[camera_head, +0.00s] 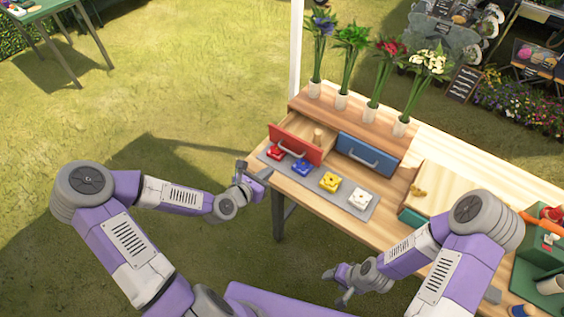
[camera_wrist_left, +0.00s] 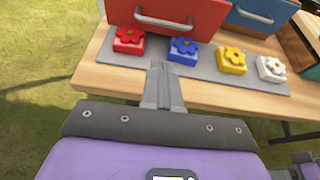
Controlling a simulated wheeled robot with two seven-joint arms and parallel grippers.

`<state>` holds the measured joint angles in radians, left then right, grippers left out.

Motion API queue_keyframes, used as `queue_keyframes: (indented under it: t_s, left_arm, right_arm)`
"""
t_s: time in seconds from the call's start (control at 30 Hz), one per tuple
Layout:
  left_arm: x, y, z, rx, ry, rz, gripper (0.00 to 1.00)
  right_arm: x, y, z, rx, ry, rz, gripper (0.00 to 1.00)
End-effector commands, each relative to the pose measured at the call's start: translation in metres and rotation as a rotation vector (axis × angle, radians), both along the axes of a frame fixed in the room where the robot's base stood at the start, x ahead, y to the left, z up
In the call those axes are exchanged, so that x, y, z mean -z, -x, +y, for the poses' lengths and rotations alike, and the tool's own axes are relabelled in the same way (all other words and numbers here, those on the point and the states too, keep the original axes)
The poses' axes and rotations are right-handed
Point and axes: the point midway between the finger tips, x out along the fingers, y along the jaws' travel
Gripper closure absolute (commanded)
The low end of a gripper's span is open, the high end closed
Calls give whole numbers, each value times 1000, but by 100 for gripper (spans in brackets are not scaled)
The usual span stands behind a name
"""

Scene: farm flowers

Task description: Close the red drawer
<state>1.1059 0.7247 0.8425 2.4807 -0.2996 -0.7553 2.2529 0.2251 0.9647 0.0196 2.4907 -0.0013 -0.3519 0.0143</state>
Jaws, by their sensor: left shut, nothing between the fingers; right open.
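The red drawer (camera_head: 295,146) is at the left of the wooden drawer unit on the table and stands pulled out, with its wooden inside showing from above. Its front with a grey bar handle also shows at the top of the left wrist view (camera_wrist_left: 208,14). My left gripper (camera_head: 245,170) is shut and empty at the table's left front edge, in front of and apart from the red drawer. In the left wrist view its fingers (camera_wrist_left: 160,68) point toward the drawer front. My right gripper (camera_head: 336,284) is open and empty, in front of the table.
A grey mat (camera_head: 314,181) in front of the drawers holds red (camera_head: 275,153), blue (camera_head: 302,167), yellow (camera_head: 330,181) and white (camera_head: 360,198) flower blocks. The blue drawer (camera_head: 366,154) is shut. Several flower vases (camera_head: 341,100) stand on top. Open grass lies left.

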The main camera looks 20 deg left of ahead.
Motion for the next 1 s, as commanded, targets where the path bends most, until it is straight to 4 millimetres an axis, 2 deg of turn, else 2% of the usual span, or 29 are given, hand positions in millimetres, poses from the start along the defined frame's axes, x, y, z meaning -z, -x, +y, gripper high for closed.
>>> queue_keyframes:
  t_s: [0.27,0.5,1.0]
  left_arm:
    - [22,-48,-18,2,0,-1,100]
    - [13,-76,-26,0,-1,0,100]
    - [12,-83,-28,-2,0,2,100]
  right_arm:
    - [15,0,0,0,0,-1,43]
    - [17,0,0,0,0,0,43]
    - [17,0,0,-1,0,0,43]
